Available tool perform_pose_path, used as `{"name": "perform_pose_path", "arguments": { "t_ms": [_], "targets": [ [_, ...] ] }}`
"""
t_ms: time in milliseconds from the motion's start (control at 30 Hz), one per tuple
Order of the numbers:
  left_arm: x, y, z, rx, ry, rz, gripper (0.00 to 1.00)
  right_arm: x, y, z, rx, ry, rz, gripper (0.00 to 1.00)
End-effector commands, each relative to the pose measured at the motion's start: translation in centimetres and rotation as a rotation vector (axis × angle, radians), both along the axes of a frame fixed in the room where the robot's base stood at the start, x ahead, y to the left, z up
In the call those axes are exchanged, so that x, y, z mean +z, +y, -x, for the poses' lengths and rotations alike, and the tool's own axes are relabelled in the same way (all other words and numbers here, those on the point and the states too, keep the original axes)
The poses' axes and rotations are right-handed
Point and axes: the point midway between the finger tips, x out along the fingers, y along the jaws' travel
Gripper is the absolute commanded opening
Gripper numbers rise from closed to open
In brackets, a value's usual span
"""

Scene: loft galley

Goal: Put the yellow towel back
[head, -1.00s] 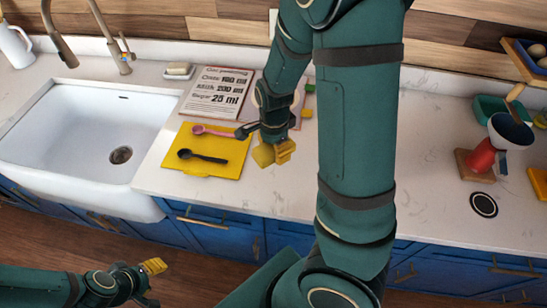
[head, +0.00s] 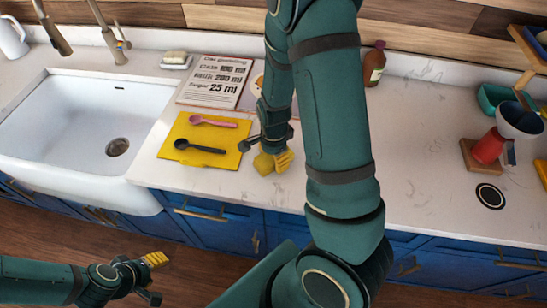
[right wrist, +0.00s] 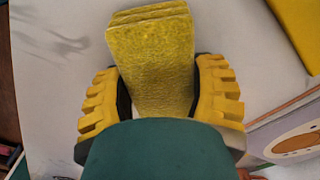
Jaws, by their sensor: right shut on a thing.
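The yellow towel (right wrist: 152,60) is a folded, layered block. In the right wrist view it sits between the two yellow-padded fingers of my right gripper (right wrist: 160,100), which is shut on it. In the head view the towel (head: 263,164) shows at the tips of my right gripper (head: 274,161), over the counter just right of the yellow mat (head: 215,160). I cannot tell whether it touches the counter. My left gripper (head: 152,278) is empty at the lower left, in front of the counter, with its fingers apart.
A pink spoon (head: 212,122) and a black spoon (head: 200,147) lie on the mat. A brown bottle (head: 374,64) stands behind my right arm.

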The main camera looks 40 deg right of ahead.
Motion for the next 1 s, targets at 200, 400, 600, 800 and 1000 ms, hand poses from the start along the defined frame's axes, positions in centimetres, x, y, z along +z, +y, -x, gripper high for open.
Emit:
{"name": "perform_pose_path", "arguments": {
  "t_ms": [200,400,600,800,1000],
  "targets": [
    [0.0,0.0,0.0,0.0,0.0,0.0,0.47,0.1,0.0,-0.1,0.001,-0.002,0.0,0.32],
    [-0.2,0.0,0.0,0.0,0.0,0.0,0.47,-0.2,0.0,-0.1,0.0,-0.002,0.0,0.87],
    [-0.2,0.0,0.0,0.0,0.0,0.0,0.47,-0.2,0.0,-0.1,0.0,-0.002,0.0,0.93],
    [0.1,0.0,0.0,-0.001,0.0,0.0,0.47,0.2,0.0,0.0,0.001,-0.002,0.0,0.93],
    [1.0,0.0,0.0,-0.001,-0.001,0.002,0.47,3.0,0.1,-0.2,0.002,-0.007,0.001,0.93]
  ]
}}
